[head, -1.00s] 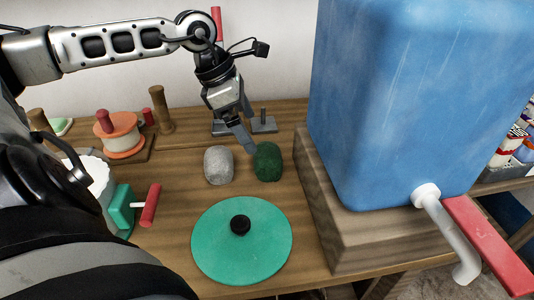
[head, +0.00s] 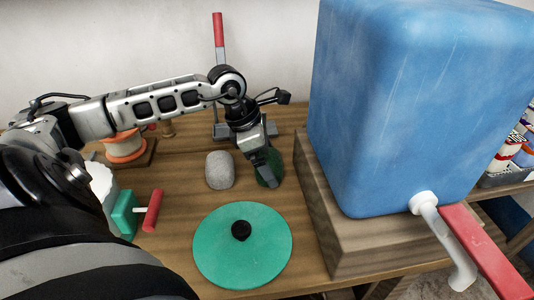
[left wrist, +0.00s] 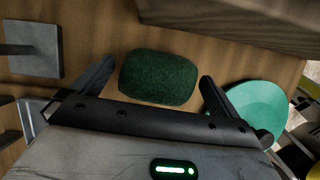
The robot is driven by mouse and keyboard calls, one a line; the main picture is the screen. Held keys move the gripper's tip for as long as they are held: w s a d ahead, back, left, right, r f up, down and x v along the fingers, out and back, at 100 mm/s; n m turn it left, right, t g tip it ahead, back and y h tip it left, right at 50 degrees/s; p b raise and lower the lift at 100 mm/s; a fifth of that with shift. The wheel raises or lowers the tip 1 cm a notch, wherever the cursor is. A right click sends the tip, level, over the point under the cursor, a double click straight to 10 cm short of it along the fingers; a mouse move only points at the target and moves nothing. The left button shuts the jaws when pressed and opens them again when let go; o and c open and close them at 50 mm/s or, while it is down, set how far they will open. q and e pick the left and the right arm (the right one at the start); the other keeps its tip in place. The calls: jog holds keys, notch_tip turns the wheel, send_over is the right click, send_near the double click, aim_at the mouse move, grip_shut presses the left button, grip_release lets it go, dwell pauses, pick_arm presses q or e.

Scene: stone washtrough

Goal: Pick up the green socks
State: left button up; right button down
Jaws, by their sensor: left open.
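The green socks (head: 275,162) are a dark green rolled bundle on the wooden table, partly hidden behind my left gripper in the head view. In the left wrist view the bundle (left wrist: 158,78) lies between the two spread fingers, with a gap on each side. My left gripper (head: 268,178) is open and points down at the bundle. It also shows in the left wrist view (left wrist: 155,82), with nothing held. My right gripper is not in view.
A grey bundle (head: 220,170) lies just left of the green one. A green round lid (head: 242,262) with a black knob lies in front. A big blue container (head: 410,100) on a wooden block (head: 345,235) stands close on the right. A grey-based stand (head: 222,130) is behind.

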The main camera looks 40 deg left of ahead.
pick_arm(q)
jog(key=c, duration=1.1)
jog(key=shift+r, duration=0.2)
